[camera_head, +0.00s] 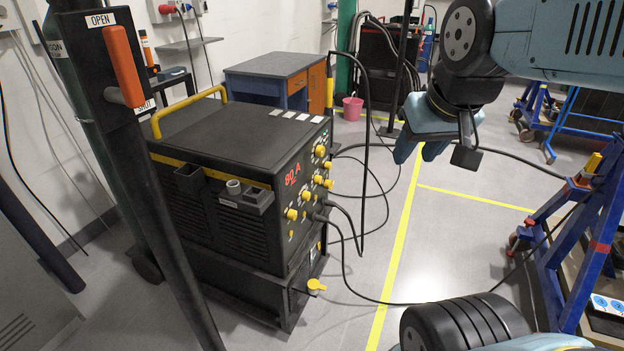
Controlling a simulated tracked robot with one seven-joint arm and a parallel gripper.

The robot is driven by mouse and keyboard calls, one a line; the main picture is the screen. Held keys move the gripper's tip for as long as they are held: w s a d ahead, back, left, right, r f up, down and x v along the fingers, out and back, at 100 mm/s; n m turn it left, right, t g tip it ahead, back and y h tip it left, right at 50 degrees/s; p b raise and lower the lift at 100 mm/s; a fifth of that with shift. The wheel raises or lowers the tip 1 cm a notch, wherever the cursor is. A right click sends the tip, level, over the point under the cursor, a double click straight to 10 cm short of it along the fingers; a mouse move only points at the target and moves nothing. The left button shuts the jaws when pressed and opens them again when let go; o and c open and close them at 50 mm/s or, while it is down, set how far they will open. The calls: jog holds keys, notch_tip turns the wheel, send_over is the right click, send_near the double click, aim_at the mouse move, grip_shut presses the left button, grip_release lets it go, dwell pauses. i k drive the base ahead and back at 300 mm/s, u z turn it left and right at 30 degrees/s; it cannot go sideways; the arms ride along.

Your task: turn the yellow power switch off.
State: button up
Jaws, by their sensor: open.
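A black welding machine (225,150) with yellow trim stands left of centre. Its front panel has several yellow knobs and a red lit display (293,172) reading about 90 A. Low on the front, apart from the knobs, a larger yellow switch handle (316,286) sticks out; it looks like the power switch, though I can read no label on it.
Black cables (362,228) hang and loop in front of the panel and run over the floor. A black post with an orange lever (124,66) stands in the left foreground. A blue frame (575,240) stands at right. Floor between the machine and the frame is mostly free.

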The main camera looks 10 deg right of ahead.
aim_at(328, 185)
jog(key=z, duration=0.2)
jog(key=k, duration=0.55)
jog(key=u, duration=0.25)
jog(key=i, duration=0.55)
jog(key=z, duration=0.15)
jog(key=k, duration=0.5)
jog(key=u, duration=0.55)
jog(key=i, duration=0.85)
jog(key=z, duration=0.45)
jog(key=i, duration=0.55)
jog(key=u, duration=0.05)
